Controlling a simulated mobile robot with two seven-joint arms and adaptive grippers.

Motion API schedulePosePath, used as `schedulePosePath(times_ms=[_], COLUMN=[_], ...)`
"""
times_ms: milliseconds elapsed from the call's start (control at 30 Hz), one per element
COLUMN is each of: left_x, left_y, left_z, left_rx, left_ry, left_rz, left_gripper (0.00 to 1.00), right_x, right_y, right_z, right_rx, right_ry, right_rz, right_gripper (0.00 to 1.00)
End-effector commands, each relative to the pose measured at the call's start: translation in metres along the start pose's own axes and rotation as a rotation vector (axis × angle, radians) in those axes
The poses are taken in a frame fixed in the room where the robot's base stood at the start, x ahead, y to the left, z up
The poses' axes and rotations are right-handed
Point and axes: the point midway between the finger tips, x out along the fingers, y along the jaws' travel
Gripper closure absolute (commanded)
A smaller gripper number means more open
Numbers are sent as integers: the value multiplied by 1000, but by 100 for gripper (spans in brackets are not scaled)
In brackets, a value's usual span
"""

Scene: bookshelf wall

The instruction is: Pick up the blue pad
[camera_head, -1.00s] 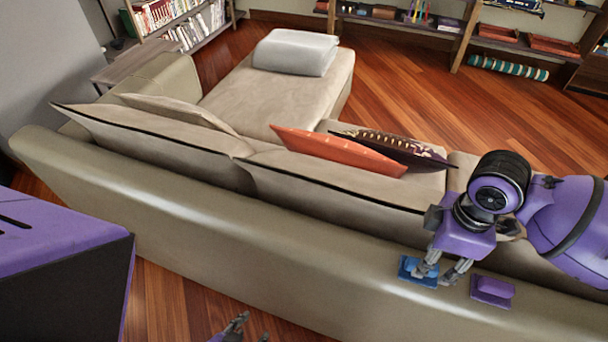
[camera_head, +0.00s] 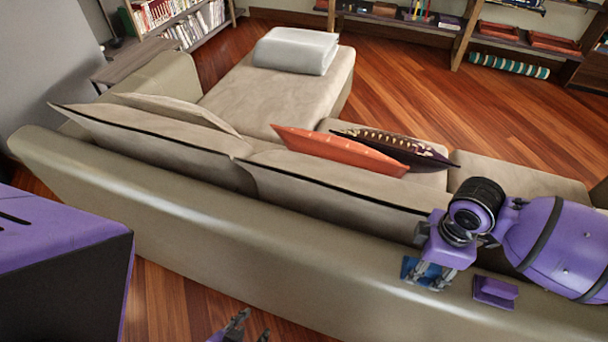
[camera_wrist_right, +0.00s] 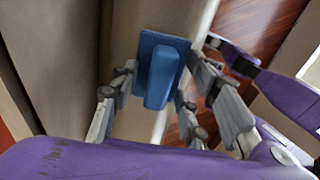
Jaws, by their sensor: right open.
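The blue pad (camera_head: 409,267) lies on top of the sofa's backrest in the head view, partly hidden by my right gripper (camera_head: 430,277). In the right wrist view the blue pad (camera_wrist_right: 158,72) has a flat plate with a raised block facing the camera. My right gripper (camera_wrist_right: 165,66) is open, with its fingers on either side of the pad. No clear grip on it shows. My left gripper (camera_head: 247,329) is at the bottom edge of the head view, empty, its fingers apart, well away from the pad.
A purple pad (camera_head: 494,291) lies on the backrest just right of the blue one. The beige sofa (camera_head: 205,229) spans the view, with an orange cushion (camera_head: 335,151) and a dark patterned cushion (camera_head: 392,149). The backrest left of the blue pad is clear.

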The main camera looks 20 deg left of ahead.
Motion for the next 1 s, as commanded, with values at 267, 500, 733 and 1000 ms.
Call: schedulePosePath(times_ms=[267,500,733,1000], left_x=[1,1,2,1], left_y=[-2,-1,2,3], left_z=[-3,-4,-5,-10], left_rx=[7,4,-6,-10], left_ry=[5,6,9,16], left_rz=[0,0,0,1], left_gripper=[60,60,60,60], right_x=[-2,-2,-4,-32], right_y=[0,1,1,2], right_z=[0,0,0,-1], right_rx=[0,0,0,-2], right_ry=[1,1,1,2], right_rz=[2,2,2,5], right_gripper=[81,100,100,100])
